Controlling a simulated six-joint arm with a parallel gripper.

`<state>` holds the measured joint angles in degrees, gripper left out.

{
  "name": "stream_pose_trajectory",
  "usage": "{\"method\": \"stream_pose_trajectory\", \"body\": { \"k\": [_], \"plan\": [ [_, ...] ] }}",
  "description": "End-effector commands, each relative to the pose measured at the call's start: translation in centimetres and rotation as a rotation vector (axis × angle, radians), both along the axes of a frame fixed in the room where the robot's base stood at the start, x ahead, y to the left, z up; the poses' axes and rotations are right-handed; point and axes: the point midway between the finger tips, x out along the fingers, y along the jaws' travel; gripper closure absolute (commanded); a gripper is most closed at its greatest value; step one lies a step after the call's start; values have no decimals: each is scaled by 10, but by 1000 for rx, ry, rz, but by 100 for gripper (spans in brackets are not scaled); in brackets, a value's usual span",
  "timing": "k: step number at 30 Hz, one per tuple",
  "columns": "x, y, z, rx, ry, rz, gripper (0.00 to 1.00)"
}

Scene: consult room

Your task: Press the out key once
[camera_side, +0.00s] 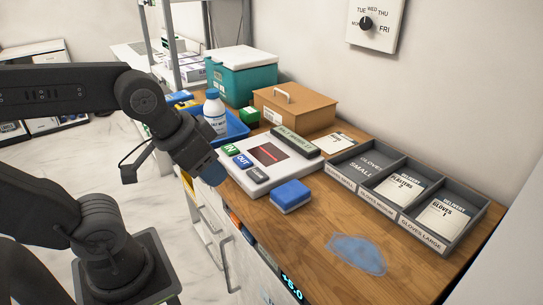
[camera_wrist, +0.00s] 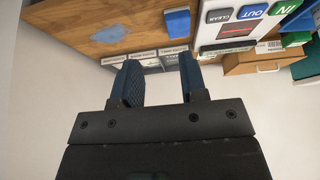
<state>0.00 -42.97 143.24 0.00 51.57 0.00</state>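The out key (camera_side: 242,160) is a blue key lettered OUT on a white panel (camera_side: 225,180). It sits between the green IN key (camera_side: 231,149) and the grey CLEAR key (camera_side: 257,175). In the wrist view, the out key (camera_wrist: 253,12) shows upside down at the top right. My gripper (camera_side: 212,174) is in front of the panel's near left edge, apart from the out key. In the wrist view, my gripper (camera_wrist: 161,78) has two blue-padded fingers spread with nothing between them.
A blue tray (camera_side: 238,129) with a white bottle (camera_side: 214,112) stands behind left. A grey divided tray (camera_side: 445,243) is at right.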

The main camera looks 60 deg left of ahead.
Motion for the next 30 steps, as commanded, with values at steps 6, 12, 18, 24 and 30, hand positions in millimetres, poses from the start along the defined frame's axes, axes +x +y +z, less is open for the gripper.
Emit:
{"method": "stream_pose_trajectory", "body": {
  "k": [6,12,18,24,30],
  "plan": [
    [0,0,0,0,0,0,82],
    [0,0,0,0,0,0,100],
    [0,0,0,0,0,0,100],
    [0,0,0,0,0,0,100],
    [0,0,0,0,0,0,100]
  ]
}}
